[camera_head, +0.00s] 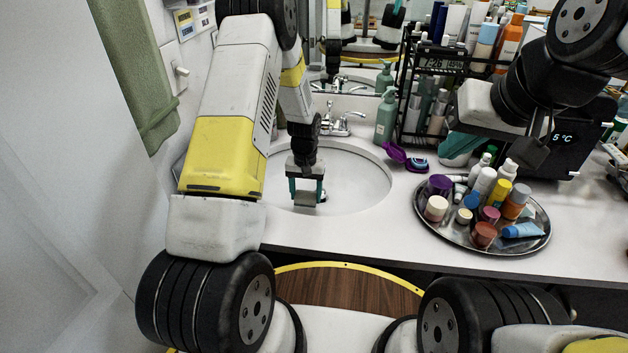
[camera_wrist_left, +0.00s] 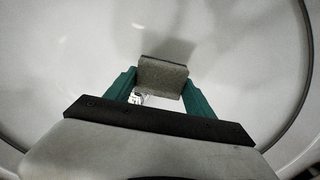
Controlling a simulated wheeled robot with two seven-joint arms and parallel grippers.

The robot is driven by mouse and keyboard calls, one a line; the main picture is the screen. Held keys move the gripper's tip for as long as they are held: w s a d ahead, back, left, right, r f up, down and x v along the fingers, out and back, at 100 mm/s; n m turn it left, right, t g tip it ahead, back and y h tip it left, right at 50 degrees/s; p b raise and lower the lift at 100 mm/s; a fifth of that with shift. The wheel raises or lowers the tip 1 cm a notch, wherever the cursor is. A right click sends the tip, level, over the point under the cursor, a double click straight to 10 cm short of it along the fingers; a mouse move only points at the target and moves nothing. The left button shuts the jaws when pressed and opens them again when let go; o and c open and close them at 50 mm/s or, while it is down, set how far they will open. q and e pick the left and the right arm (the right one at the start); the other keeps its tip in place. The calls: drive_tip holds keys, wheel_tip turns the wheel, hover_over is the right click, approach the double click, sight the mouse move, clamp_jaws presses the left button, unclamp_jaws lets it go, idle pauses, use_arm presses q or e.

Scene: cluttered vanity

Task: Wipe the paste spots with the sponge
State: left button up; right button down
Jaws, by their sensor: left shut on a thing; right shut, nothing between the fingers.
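My left gripper (camera_head: 306,191) is down in the white sink basin (camera_head: 358,190), shut on a grey block-shaped sponge (camera_head: 305,199). In the left wrist view, the sponge (camera_wrist_left: 162,76) sits between the teal fingertips of the gripper (camera_wrist_left: 160,85), over the pale basin. I cannot tell whether the sponge touches the basin surface. I cannot make out any paste spots in either view. My right gripper (camera_head: 461,146) is shut and empty, above the counter right of the sink, beside the black rack.
A chrome faucet (camera_head: 342,122) stands behind the basin. A green pump bottle (camera_head: 386,118) and a black rack (camera_head: 408,85) stand behind to the right. A round metal tray (camera_head: 534,242) crowded with small bottles and jars is right of the sink. A purple item (camera_head: 398,153) lies between.

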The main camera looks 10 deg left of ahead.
use_arm(q)
drive_tip(key=shift+r, duration=2)
